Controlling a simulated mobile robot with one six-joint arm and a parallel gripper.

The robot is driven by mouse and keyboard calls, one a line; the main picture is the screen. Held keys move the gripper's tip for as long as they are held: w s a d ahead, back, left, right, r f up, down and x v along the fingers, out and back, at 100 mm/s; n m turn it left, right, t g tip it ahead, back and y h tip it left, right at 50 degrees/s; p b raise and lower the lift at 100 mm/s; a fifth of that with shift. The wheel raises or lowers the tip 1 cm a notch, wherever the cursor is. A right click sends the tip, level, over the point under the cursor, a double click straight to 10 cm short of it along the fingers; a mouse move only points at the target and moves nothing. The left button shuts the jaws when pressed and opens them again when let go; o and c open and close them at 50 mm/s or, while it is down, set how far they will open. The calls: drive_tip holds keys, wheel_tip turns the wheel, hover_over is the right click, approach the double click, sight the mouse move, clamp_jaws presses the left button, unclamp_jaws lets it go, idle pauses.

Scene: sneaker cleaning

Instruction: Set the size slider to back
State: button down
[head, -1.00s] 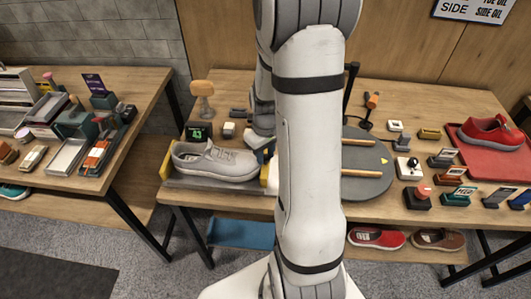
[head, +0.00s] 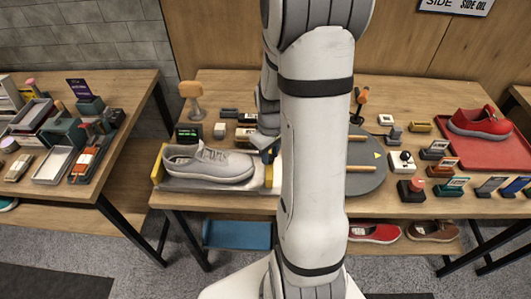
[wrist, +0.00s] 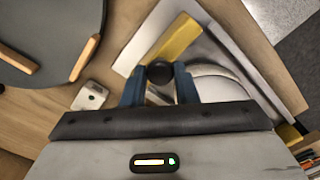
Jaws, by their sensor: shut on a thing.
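A grey sneaker (head: 207,163) sits on a pale measuring board (head: 215,186) with an upright yellow end stop (head: 158,168) at its left. The yellow slider bar (head: 268,177) stands at the board's right end, beside the sneaker with a small gap. In the wrist view the slider bar (wrist: 175,42) carries a round black knob (wrist: 160,72). My gripper (wrist: 160,84), with blue fingers, is shut on this knob. In the head view my gripper (head: 268,152) is partly hidden by my arm. A small dark display (head: 188,134) stands behind the board; its digits are hard to read.
A dark round turntable (head: 368,182) with wooden bars lies right of the board, partly behind my arm. A red sneaker (head: 482,122) on a red tray (head: 490,151) and several small tools stand farther right. Another cluttered table (head: 130,140) is at the left.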

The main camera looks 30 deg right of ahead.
drive_tip(key=shift+s+d, duration=0.1)
drive_tip(key=shift+d, duration=0.1)
drive_tip(key=c, duration=1.1)
unclamp_jaws()
drive_tip(key=shift+a, duration=0.1)
drive_tip(key=shift+r+b, duration=0.3)
drive_tip(key=shift+r, duration=3.65)
drive_tip(key=s+a+r+m+t, duration=0.1)
drive_tip(key=s+a+r, duration=0.2)
drive_tip(key=a, duration=0.1)
drive_tip(key=s+a+r+m+t, duration=0.1)
drive_tip(key=s+a+r, duration=0.3)
drive_tip(key=s+a+r+m+t, duration=0.1)
drive_tip(key=s+a+r, duration=0.3)
drive_tip(key=shift+s+a, duration=0.25)
